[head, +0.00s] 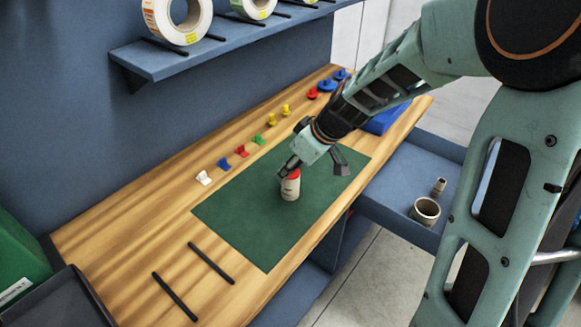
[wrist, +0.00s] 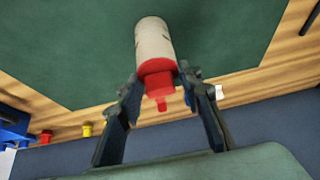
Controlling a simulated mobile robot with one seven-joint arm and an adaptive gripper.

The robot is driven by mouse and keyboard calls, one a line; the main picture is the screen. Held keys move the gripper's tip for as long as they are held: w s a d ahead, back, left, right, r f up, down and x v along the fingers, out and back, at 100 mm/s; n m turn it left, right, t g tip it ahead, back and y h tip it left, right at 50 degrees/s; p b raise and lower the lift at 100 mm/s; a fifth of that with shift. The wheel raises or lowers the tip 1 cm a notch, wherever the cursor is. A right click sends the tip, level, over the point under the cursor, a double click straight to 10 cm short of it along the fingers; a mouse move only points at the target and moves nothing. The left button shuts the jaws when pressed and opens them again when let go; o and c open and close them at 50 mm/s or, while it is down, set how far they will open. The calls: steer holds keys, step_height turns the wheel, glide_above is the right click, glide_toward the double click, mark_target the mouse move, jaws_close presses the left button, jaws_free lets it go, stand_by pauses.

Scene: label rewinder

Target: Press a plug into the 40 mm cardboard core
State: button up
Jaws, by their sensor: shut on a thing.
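A pale cardboard core (head: 290,190) stands upright on the green mat (head: 240,215). A red plug (head: 293,174) is at its top end. In the wrist view the core (wrist: 154,40) has the red plug (wrist: 159,84) at its near end, with the plug's narrow stem pointing towards my palm. The plug's wide rim meets the core's end; how deep it sits is hidden. My gripper (head: 291,165) is above the core, shut on the red plug; in the wrist view its fingertips (wrist: 160,78) lie on either side of the plug.
A row of coloured plugs stands behind the mat, among them white (head: 203,178), green (head: 258,140) and yellow (head: 272,119) ones. Two black bars (head: 212,262) lie front left. Two loose cores (head: 425,211) stand on the blue side shelf. Label rolls (head: 178,20) hang above.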

steer(key=shift+s+f+b, duration=0.15)
steer(key=shift+f+b, duration=0.15)
steer(key=shift+c, duration=0.8)
steer(key=o, duration=1)
steer(key=shift+o, duration=0.2)
steer(key=shift+r, duration=0.1)
